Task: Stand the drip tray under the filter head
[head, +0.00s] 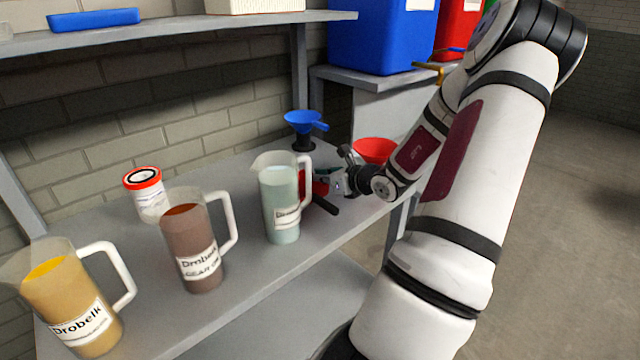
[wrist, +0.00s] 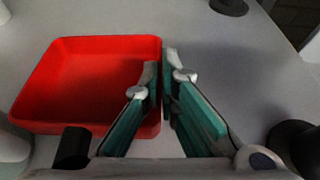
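The drip tray is a shallow red square tray (wrist: 85,85) lying on the grey bench in the wrist view. In the head view only a red part (head: 319,186) of it shows, behind a jug. My gripper (wrist: 161,62) has its fingers close together around the tray's right wall, one inside and one outside. It also shows in the head view (head: 330,178), low over the bench. A white canister with a red rim (head: 150,196) stands at the back left. I cannot tell whether it belongs to the filter head.
Jugs of pale green (head: 281,212), brown (head: 192,245) and yellow fluid (head: 70,305) line the bench's front edge. A blue funnel (head: 302,121) stands behind, and a red funnel (head: 374,149) stands beside my arm. A shelf (head: 180,27) hangs above. Bench between canister and blue funnel is clear.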

